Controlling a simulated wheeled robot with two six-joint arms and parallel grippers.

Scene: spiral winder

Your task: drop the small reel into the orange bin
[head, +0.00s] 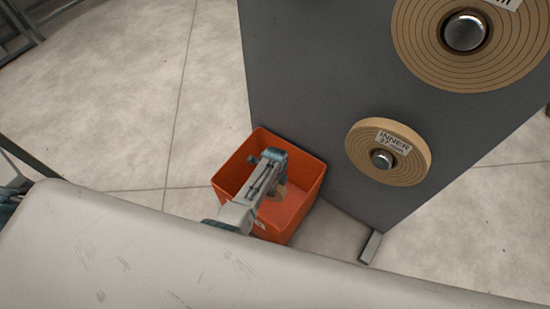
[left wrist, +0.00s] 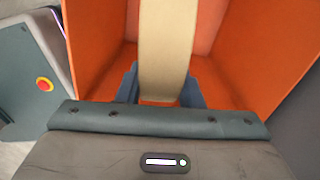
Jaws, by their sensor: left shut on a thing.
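The orange bin (head: 302,172) stands on the floor against the grey panel, and its walls fill much of the left wrist view (left wrist: 250,45). My left gripper (head: 275,178) is over the bin, pointing down into its opening. It is shut on a tan reel, seen edge-on between the two fingers in the left wrist view (left wrist: 163,45). In the head view only a small tan part of this reel (head: 281,191) shows beside the gripper; the rest is hidden. My right gripper is not in view.
The grey panel (head: 300,70) rises behind the bin, carrying a reel labelled INNER (head: 400,170) and a larger reel (head: 420,50) on metal hubs. A white surface (head: 120,255) lies in front. Open tiled floor (head: 110,110) is at the left.

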